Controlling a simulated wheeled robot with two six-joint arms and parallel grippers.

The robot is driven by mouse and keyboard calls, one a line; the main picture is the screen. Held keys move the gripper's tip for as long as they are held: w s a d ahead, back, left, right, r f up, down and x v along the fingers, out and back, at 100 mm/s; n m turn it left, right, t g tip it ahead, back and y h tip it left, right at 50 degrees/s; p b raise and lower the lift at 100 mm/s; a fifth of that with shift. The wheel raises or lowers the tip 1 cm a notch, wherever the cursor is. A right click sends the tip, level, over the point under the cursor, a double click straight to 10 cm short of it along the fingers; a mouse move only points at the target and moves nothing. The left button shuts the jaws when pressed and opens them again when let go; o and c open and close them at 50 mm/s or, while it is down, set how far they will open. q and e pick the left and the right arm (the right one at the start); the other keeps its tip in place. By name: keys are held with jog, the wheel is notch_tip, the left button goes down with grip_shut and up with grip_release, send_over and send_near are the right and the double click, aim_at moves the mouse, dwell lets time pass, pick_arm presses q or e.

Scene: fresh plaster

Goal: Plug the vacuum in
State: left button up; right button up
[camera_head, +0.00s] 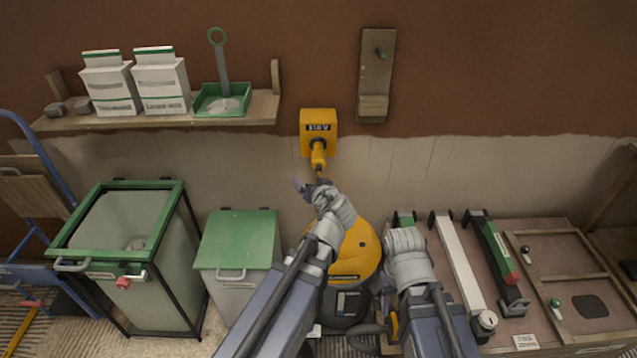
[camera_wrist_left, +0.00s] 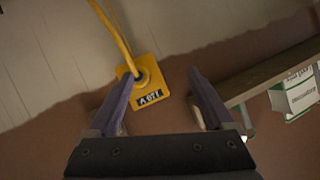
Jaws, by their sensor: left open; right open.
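A yellow wall socket box (camera_head: 318,121) with a dark label is fixed to the wall. A yellow plug (camera_head: 318,157) sits at the box's dark round opening, seemingly in it, with its cord trailing down. In the left wrist view the box (camera_wrist_left: 151,99) appears upside down, and the yellow cord (camera_wrist_left: 113,30) runs up from it. My left gripper (camera_head: 316,187) is open and empty just below the plug; its fingers are apart in the left wrist view (camera_wrist_left: 160,92). The yellow and dark vacuum (camera_head: 360,252) stands below, partly hidden by my arms. My right gripper (camera_head: 404,238) is beside it; its fingers are hardly visible.
A shelf (camera_head: 190,118) with two white boxes and a green dustpan is at upper left. Green-topped bins (camera_head: 238,240) stand below it. A wooden bracket (camera_head: 376,75) hangs right of the socket. A bench (camera_head: 560,265) with long tools is at right. Wall around the socket is clear.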

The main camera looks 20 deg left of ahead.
aim_at(319, 170)
pick_arm(q)
jog(key=w+t+b, duration=0.1)
jog(key=w+b, duration=0.1)
jog(key=w+f+m+t+b, duration=0.1)
jog(key=w+t+b, duration=0.1)
jog(key=w+f+t+h+b, duration=0.1)
jog(key=t+b, duration=0.1)
jog(key=b, duration=0.1)
jog(key=shift+w+a, duration=0.1)
jog(key=shift+w, duration=0.3)
jog(key=shift+w+d+f+m+t+h+b, duration=0.15)
jog(key=shift+w+d+m+t+h+b, duration=0.15)
jog(key=shift+m+t+h+b, duration=0.3)
jog(key=shift+w, duration=0.15)
pick_arm(e)
notch_tip(319, 170, down, 11)
pick_arm(q)
jog(key=shift+d, duration=0.1)
jog(key=x, duration=0.8)
jog(key=shift+c, duration=0.2)
grip_shut()
